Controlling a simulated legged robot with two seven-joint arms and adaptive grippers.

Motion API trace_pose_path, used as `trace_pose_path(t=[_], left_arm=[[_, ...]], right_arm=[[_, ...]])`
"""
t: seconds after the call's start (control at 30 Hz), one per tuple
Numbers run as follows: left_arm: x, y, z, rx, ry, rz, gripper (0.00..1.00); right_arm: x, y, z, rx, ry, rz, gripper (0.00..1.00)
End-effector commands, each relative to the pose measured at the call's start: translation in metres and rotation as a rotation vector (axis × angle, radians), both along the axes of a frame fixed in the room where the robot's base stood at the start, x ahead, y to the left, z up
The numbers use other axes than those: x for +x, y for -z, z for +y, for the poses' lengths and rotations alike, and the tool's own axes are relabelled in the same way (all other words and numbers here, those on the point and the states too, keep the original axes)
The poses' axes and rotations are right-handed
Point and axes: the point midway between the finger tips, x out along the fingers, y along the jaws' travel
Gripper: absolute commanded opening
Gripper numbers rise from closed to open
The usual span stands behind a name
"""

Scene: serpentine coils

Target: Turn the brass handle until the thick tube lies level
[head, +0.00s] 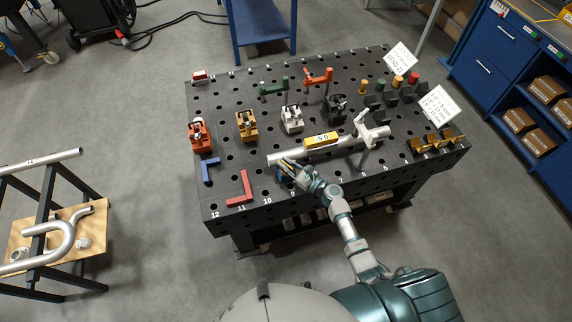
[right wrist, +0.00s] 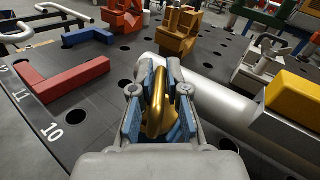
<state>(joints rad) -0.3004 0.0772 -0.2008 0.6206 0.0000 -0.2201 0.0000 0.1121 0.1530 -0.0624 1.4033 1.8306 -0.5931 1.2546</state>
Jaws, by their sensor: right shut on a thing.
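The thick tube (head: 283,156) is a pale grey pipe along the front half of the dark perforated table; it also runs across the right wrist view (right wrist: 218,97). A yellow box (head: 320,140) with a display sits on it; I cannot read the display surely. The brass handle (right wrist: 159,102) stands between the blue-padded fingers of my right gripper (right wrist: 160,110), which is shut on it. In the head view my right gripper (head: 287,167) is at the tube's left end and hides most of the handle. I cannot tell whether the tube is level. My left gripper is not in view.
Red (head: 240,190) and blue (head: 208,170) angle pieces lie left of my right gripper. Orange (head: 199,135), yellow (head: 246,124) and white (head: 291,119) clamps stand behind the tube. A white upright (head: 363,127) stands by its right end. The table's front-left area has free room.

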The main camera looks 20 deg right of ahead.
Motion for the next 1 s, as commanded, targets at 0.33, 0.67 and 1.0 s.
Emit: trace_pose_path(t=[0.33, 0.67, 1.0], left_arm=[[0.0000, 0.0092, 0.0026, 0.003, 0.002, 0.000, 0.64], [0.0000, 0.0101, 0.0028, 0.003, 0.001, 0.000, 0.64], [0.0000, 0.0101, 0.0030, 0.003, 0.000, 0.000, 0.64]], right_arm=[[-0.0038, 0.0097, 0.0004, -0.007, -0.090, 0.014, 0.00], [-0.0042, 0.0090, 0.0011, -0.007, -0.107, 0.015, 0.00], [-0.0038, 0.0082, 0.0012, -0.007, -0.106, 0.013, 0.37]])
